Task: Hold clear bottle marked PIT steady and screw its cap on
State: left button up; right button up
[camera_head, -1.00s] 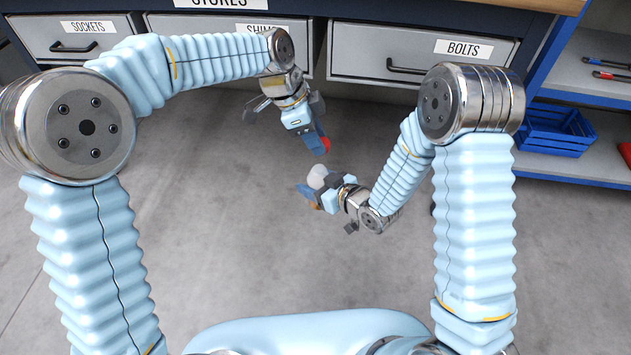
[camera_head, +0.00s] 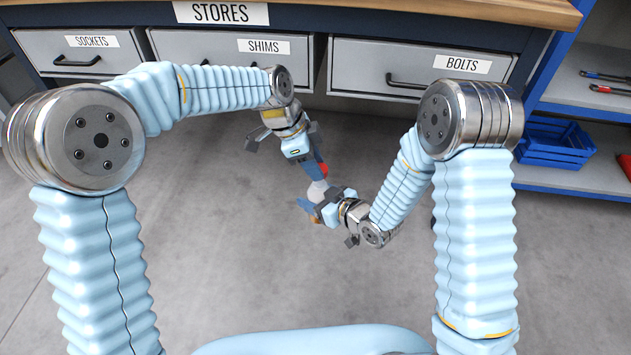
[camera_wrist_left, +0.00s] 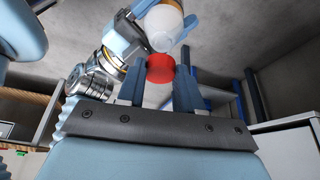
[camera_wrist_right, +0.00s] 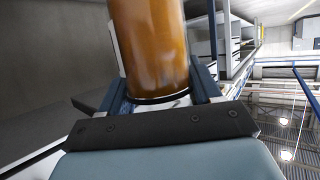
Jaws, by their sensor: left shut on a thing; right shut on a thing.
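My left gripper (camera_head: 316,168) is shut on a red cap (camera_wrist_left: 160,68), which shows between its fingertips in the left wrist view. My right gripper (camera_head: 322,208) is shut on a bottle (camera_head: 317,188), just below the cap in the head view. The bottle has a whitish, translucent top, seen close beyond the cap in the left wrist view (camera_wrist_left: 159,27). In the right wrist view its body (camera_wrist_right: 152,45) looks amber, with a pale band partly hidden by the fingers. I cannot read any marking. Cap and bottle are very close; I cannot tell whether they touch.
A bench with drawers marked SOCKETS, SHIMS and BOLTS (camera_head: 425,66) stands ahead, beyond the grippers. A blue shelf unit with a blue crate (camera_head: 553,145) is at the right. The grey floor (camera_head: 240,260) below the grippers is clear.

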aim_at(319, 198)
pick_arm(q)
jog(key=shift+f, duration=0.15)
jog(key=shift+f, duration=0.75)
jog(key=shift+f, duration=0.6)
dwell(0.3)
